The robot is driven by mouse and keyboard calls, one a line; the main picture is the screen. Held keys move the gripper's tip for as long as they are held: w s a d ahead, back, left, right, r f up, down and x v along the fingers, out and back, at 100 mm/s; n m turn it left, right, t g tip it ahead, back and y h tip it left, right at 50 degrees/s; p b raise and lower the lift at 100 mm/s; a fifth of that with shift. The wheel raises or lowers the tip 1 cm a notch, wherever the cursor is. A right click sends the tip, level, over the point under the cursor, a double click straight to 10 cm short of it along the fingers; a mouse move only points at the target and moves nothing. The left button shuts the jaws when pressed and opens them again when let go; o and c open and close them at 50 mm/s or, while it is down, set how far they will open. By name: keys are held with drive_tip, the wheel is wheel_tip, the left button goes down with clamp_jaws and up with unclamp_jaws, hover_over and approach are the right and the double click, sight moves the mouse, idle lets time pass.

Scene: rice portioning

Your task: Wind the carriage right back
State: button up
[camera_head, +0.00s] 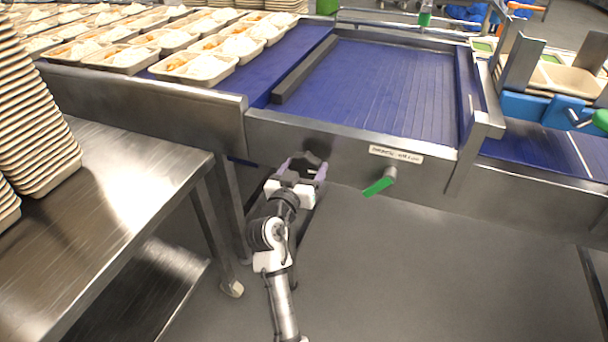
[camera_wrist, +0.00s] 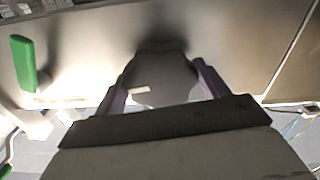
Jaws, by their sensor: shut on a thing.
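My gripper (camera_head: 305,168) is at the steel front panel of the conveyor, below the belt. Its two purple fingers are shut on a dark round knob (camera_head: 312,158). In the wrist view the knob (camera_wrist: 158,78) sits between the fingers, and a small pale mark shows on it. A long dark bar (camera_head: 305,68) lies between two stretches of blue belt (camera_head: 375,85); I cannot tell for sure which part is the carriage. A green-handled lever (camera_head: 380,186) sticks out of the panel to the right of my gripper, under a pale label plate (camera_head: 396,154).
Filled trays (camera_head: 195,66) stand on the belt at the upper left. A steel table (camera_head: 120,190) with stacked empty trays (camera_head: 40,130) is at the left, its corner near my arm. A blue unit with trays (camera_head: 545,108) is at the right. The floor right of my arm is clear.

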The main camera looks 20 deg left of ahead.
drive_tip(key=shift+f+m+b, duration=0.15)
drive_tip(key=shift+m+b, duration=0.15)
drive_tip(key=shift+b, duration=0.25)
drive_tip(key=shift+b, duration=0.3)
drive_tip(key=shift+m+b, duration=0.3)
drive_tip(key=shift+m, duration=0.2)
drive_tip(key=o, duration=1)
drive_tip(key=shift+o, duration=0.2)
drive_tip(key=shift+s+a+b, duration=0.1)
drive_tip(key=shift+s+b, duration=0.3)
drive_tip(key=shift+s, duration=2.65)
